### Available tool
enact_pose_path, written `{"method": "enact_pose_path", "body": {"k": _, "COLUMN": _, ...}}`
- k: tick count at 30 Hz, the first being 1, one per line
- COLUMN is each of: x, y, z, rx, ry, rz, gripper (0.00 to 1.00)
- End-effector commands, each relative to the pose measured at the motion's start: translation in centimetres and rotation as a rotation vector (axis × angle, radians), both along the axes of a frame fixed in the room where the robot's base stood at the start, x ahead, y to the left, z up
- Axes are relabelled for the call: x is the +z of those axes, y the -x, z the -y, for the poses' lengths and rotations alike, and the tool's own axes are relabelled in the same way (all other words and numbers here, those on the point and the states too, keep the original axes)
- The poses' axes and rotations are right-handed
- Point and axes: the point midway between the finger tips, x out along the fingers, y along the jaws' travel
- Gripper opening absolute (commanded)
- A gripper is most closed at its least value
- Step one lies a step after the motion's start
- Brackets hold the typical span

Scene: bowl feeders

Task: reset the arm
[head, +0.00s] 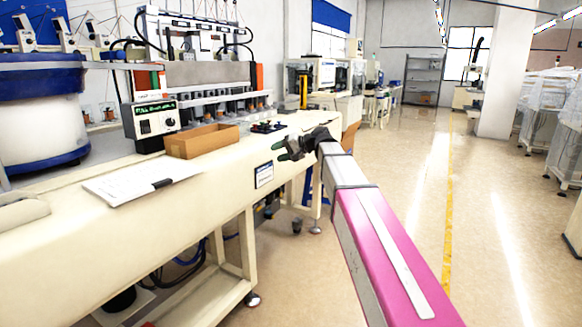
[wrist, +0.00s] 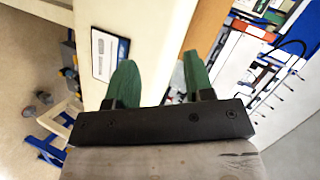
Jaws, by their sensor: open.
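My gripper (head: 287,150) is at the end of my outstretched pink and grey arm in the head view, beside the front edge of the cream workbench (head: 60,236). In the wrist view my gripper (wrist: 158,82) shows two green fingers spread apart with nothing between them. The bench's cream front face (wrist: 150,40) lies beyond the fingers, with a framed label (wrist: 110,55) left of them. Whether the fingers touch the bench cannot be told.
On the bench are an open cardboard box (head: 202,141), a clipboard with paper (head: 140,182) and a control box with a green display (head: 155,118). A blue and white bowl feeder (head: 38,120) stands at left.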

Motion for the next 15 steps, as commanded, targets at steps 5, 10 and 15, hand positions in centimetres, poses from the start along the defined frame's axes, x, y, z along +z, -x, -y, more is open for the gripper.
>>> {"method": "enact_pose_path", "body": {"k": 5, "x": -7.5, "y": 2.1, "z": 2.6, "rx": -0.044, "ry": 0.141, "rz": -0.052, "gripper": 0.48}}
{"method": "enact_pose_path", "body": {"k": 10, "x": -16.7, "y": 5.6, "z": 6.3, "rx": -0.088, "ry": 0.337, "rz": -0.119, "gripper": 0.48}}
{"method": "enact_pose_path", "body": {"k": 15, "x": -24.9, "y": 9.9, "z": 10.5, "rx": -0.118, "ry": 0.537, "rz": -0.186, "gripper": 0.48}}
